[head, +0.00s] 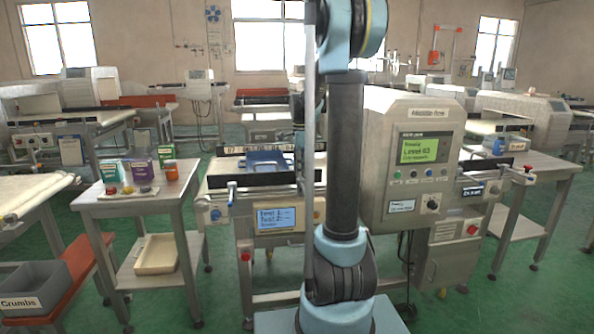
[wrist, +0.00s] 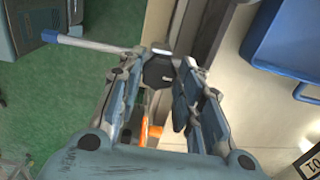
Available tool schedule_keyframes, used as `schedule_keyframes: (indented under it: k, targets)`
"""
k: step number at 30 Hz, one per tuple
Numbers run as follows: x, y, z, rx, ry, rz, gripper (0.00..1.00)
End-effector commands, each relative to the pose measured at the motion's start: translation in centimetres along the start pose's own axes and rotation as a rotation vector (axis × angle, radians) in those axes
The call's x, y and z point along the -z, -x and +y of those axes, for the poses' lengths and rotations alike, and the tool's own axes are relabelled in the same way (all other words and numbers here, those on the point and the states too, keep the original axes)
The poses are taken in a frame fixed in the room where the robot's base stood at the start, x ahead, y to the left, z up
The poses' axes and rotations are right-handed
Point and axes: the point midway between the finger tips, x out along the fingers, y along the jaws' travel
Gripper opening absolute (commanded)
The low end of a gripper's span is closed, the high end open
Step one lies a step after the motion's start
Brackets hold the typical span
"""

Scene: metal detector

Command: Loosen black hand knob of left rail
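The black hand knob (wrist: 158,71) shows in the wrist view between and just beyond my fingertips. My gripper (wrist: 165,66) is open, with one finger on each side of the knob; I cannot tell whether either finger touches it. A pale metal rod (wrist: 92,43) sticks out to the left beside the knob. The dark left rail (wrist: 207,25) runs past on the right. In the head view, the left rail (head: 270,179) lies across the near side of the conveyor of the metal detector (head: 408,165). My arm hides the knob and gripper there.
A blue tray (wrist: 295,40) lies on the belt right of my gripper. An orange part (wrist: 150,134) shows below the fingers. A side table (head: 140,205) with small boxes stands left of the machine. A screen (head: 277,219) is mounted on its front. Green floor is free between tables.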

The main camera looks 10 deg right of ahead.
Motion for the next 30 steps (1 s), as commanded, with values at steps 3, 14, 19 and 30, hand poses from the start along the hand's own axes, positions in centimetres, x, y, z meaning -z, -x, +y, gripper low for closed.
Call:
schedule_keyframes:
  k: [3, 14, 19, 30]
  targets:
    - [0.0, 0.0, 0.0, 0.0, 0.0, 0.0, 0.05]
    - [0.1, 0.0, -0.1, 0.001, 0.036, 0.002, 0.05]
    - [0.3, 0.0, -0.1, 0.002, 0.122, 0.003, 0.05]
    - [0.4, 0.1, -0.1, 0.002, 0.446, 0.005, 0.06]
